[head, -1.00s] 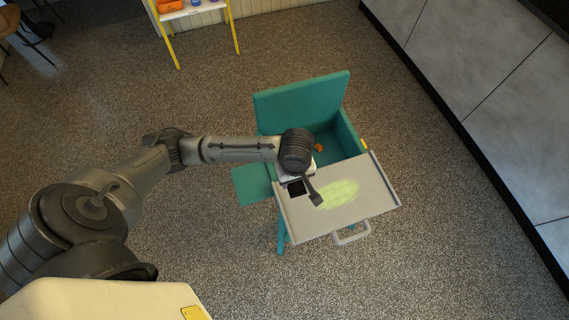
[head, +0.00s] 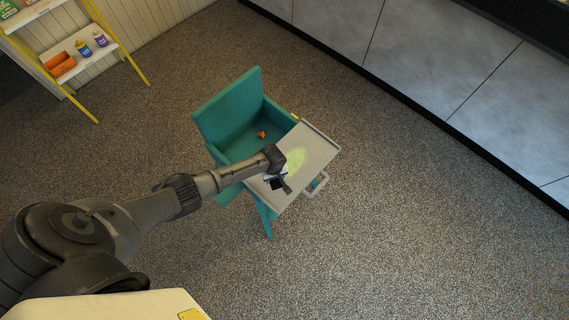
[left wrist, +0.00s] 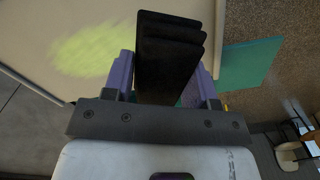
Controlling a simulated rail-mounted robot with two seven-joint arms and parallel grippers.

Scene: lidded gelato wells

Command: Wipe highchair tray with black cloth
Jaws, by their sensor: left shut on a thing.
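The grey highchair tray (head: 320,147) is fixed on a teal highchair (head: 228,108). A yellow-green smear (head: 296,158) lies on the tray and also shows in the left wrist view (left wrist: 92,48). My left gripper (head: 278,184) is over the left, near part of the tray, beside the smear. It is shut on the black cloth (left wrist: 170,52), which looks like a folded stack between the purple-grey fingers. My right gripper is not in view.
A small orange thing (head: 262,134) lies on the chair seat. A grey handle (head: 316,184) sticks out at the tray's edge. A yellow-framed shelf (head: 85,57) with bottles and an orange box stands at upper left. Grey cabinets (head: 440,75) line the upper right. Open floor surrounds the chair.

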